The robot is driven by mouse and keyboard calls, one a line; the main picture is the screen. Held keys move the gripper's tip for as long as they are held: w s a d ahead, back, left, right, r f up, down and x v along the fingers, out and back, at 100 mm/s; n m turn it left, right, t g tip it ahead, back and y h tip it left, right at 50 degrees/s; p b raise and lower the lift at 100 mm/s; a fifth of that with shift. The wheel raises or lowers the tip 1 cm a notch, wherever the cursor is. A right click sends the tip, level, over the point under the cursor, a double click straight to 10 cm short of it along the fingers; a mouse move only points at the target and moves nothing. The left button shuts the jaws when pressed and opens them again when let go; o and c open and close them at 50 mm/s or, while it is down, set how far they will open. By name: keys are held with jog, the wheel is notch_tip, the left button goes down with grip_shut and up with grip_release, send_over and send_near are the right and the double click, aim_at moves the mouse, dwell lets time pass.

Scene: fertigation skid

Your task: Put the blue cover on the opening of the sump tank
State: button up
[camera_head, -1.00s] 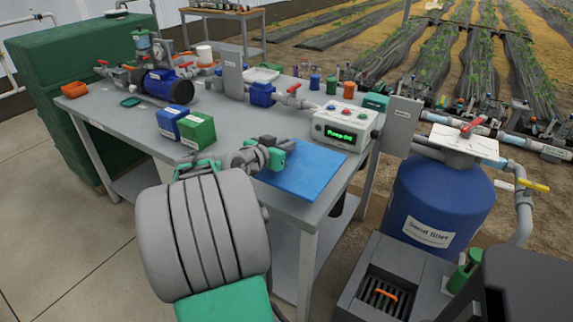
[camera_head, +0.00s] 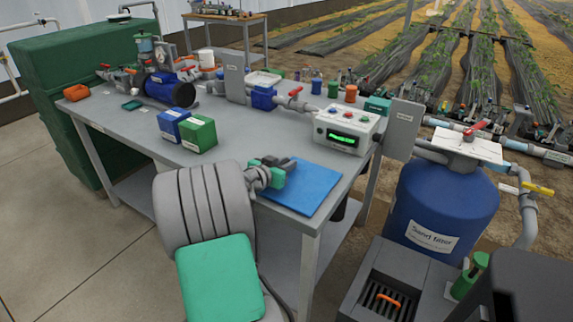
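The blue cover (camera_head: 309,190) is a flat blue sheet at the front right corner of the grey table. My gripper (camera_head: 287,166) is at the cover's far left part and hides some of it. The fingertips are small and overlap the cover, so I cannot tell whether they are closed on it. A dark grey box-like tank (camera_head: 353,301) stands on the floor at the lower right and appears to be the sump tank. Its square opening shows slats and an orange piece inside. My gripper is well to the upper left of that opening.
The control box (camera_head: 347,128) stands just behind the cover. Blue (camera_head: 172,124) and green (camera_head: 199,134) boxes stand left of my gripper. The blue sand filter (camera_head: 440,205) rises behind the tank. A green bottle (camera_head: 470,278) stands beside the opening. The table's front edge is close to the cover.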

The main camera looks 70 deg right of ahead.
jog(key=shift+o, duration=1.3)
